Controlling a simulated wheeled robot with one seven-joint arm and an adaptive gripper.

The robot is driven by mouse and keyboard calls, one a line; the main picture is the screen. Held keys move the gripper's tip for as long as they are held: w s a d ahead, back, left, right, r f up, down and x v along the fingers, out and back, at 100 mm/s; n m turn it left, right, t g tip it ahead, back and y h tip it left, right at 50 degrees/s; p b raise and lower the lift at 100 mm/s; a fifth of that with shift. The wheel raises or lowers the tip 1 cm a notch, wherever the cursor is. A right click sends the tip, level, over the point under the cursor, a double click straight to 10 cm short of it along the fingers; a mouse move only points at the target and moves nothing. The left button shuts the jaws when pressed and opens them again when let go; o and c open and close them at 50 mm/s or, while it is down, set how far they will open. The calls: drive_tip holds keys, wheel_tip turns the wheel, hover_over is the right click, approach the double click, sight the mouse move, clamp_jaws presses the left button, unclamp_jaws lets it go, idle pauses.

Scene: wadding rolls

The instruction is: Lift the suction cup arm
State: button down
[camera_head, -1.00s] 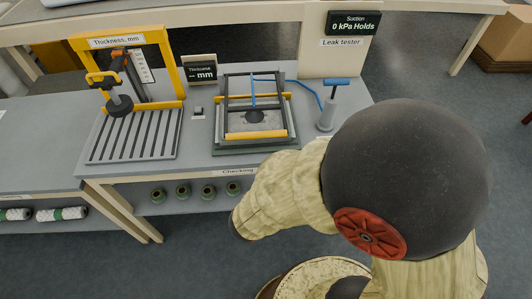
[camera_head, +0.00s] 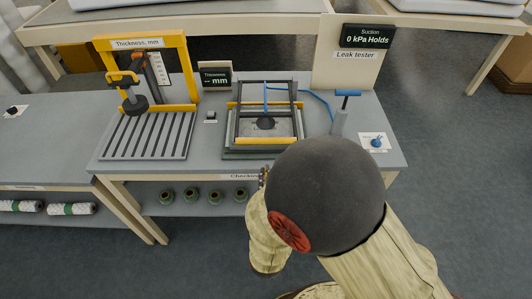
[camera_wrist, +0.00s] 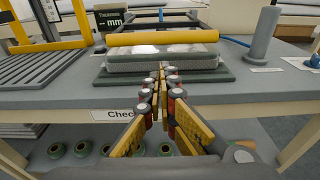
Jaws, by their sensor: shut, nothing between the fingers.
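The leak tester's dark frame (camera_head: 238,125) lies low over a pale wadding pad (camera_head: 287,128) on a green base (camera_head: 232,155). A round black suction cup (camera_head: 265,123) with a blue hose sits at its middle. A yellow bar (camera_head: 265,140) crosses the front; in the wrist view this yellow bar (camera_wrist: 162,37) is straight ahead, above the pad (camera_wrist: 165,60). My gripper (camera_wrist: 160,72) is shut and empty, pointing at the front of the base, apart from the bar. In the head view my gripper (camera_head: 263,176) shows only slightly at the table's front edge; my arm hides the rest.
A yellow thickness gauge (camera_head: 150,45) stands to the left with a slatted plate (camera_head: 148,138). A grey hand pump (camera_head: 340,120) with a blue handle and a blue knob (camera_head: 376,142) stand to the right. Several green-ended rolls (camera_head: 190,197) lie on the shelf below.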

drive_tip(key=shift+w, duration=0.1)
drive_tip(key=w+b, duration=0.1)
drive_tip(key=w, duration=0.2)
drive_tip(key=w+f+b, duration=0.1)
drive_tip(key=w, duration=0.2)
drive_tip(key=w+b, duration=0.1)
drive_tip(key=w, duration=0.2)
drive_tip(key=shift+w+d+f, duration=0.2)
drive_tip(key=shift+w+d, duration=0.05)
drive_tip(key=shift+w, duration=0.15)
drive_tip(key=shift+r, duration=0.1)
